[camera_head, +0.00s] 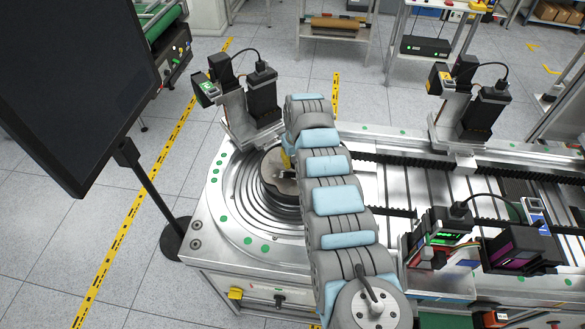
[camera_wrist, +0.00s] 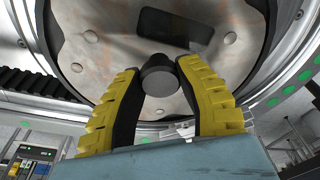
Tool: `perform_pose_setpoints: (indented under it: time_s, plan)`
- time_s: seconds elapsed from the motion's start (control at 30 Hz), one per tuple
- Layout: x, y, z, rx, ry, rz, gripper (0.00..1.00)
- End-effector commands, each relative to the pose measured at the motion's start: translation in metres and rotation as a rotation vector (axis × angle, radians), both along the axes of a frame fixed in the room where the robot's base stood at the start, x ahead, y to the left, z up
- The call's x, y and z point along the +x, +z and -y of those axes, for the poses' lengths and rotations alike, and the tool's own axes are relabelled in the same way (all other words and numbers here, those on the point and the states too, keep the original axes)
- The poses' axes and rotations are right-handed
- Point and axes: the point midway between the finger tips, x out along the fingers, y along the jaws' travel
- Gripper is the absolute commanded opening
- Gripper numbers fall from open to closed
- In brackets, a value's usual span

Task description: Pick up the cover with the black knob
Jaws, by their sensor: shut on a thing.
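The cover (camera_wrist: 100,50) is a round, worn metal disc with a dark rim and several pale bolt heads, filling the upper part of the wrist view. Its black knob (camera_wrist: 160,84) stands at the near middle, between the yellow-and-black fingers of my gripper (camera_wrist: 160,78). The fingers are shut on the knob, one on each side. In the head view the cover (camera_head: 272,172) lies at the round ringed end of the machine bed, partly hidden by my arm. The fingertips are mostly hidden there. I cannot tell whether the cover rests on the bed or is raised.
The ringed metal plate (camera_head: 238,212) surrounds the cover. Black motor units stand behind it (camera_head: 263,95) and at the right (camera_head: 484,110). A dark monitor (camera_head: 75,80) stands at the left. Slotted rails (camera_head: 400,185) run right from the plate.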

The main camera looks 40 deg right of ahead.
Motion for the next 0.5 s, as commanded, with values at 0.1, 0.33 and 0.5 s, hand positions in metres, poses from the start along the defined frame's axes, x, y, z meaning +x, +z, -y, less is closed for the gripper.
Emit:
perform_pose_setpoints:
  time_s: [0.1, 0.33, 0.5]
  plan:
    - [0.0, 0.001, 0.0, 0.0, 0.0, 0.0, 0.0]
    - [0.0, 0.011, -0.001, 0.002, 0.0, -0.002, 0.0]
    - [0.0, 0.019, 0.0, 0.001, 0.0, -0.001, 0.0]
